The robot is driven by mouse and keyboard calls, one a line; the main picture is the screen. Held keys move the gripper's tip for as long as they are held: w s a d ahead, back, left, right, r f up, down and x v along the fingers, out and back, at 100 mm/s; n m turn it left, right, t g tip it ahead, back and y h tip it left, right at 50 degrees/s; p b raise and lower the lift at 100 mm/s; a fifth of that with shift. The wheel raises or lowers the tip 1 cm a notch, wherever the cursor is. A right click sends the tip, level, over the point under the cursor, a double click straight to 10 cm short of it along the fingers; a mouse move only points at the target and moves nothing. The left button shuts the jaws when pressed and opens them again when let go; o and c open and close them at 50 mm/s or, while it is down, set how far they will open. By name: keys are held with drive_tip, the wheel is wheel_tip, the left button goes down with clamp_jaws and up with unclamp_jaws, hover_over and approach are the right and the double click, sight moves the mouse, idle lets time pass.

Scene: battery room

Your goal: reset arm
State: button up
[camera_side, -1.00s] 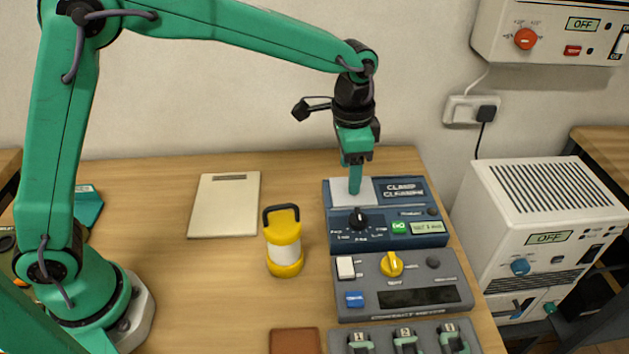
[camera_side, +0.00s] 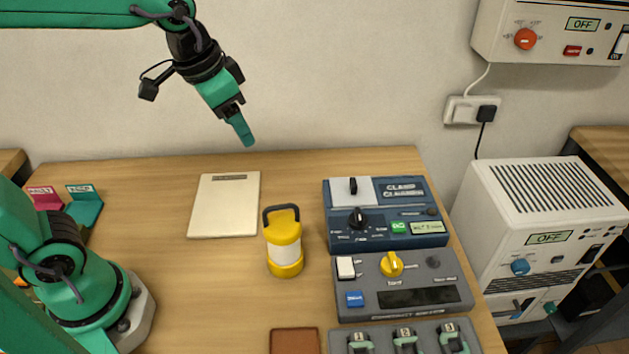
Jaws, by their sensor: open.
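My gripper (camera_side: 243,133) hangs in the air above the back of the bench, in front of the wall. It is tilted, with its fingers pointing down and to the right. It is open and holds nothing that I can see; from this side the fingers overlap. The cream flat panel (camera_side: 224,206) lies on the bench below it, apart from the gripper. My arm reaches in from the upper left.
A yellow lantern (camera_side: 284,255) stands mid-bench. The blue clamp cleaner (camera_side: 388,238), the grey contact meter (camera_side: 408,299) and a tray of numbered clamps (camera_side: 380,336) line the right side. Red (camera_side: 45,197) and teal (camera_side: 86,205) holders sit at left. A brown pad (camera_side: 294,341) lies in front.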

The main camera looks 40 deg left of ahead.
drive_tip(key=s+a+f+n+t, duration=0.1)
drive_tip(key=s+a+n+t, duration=0.1)
drive_tip(key=s+a, duration=0.3)
drive_tip(key=s+n, duration=0.1)
drive_tip(key=s, duration=0.3)
drive_tip(key=shift+s+f+y, duration=0.3)
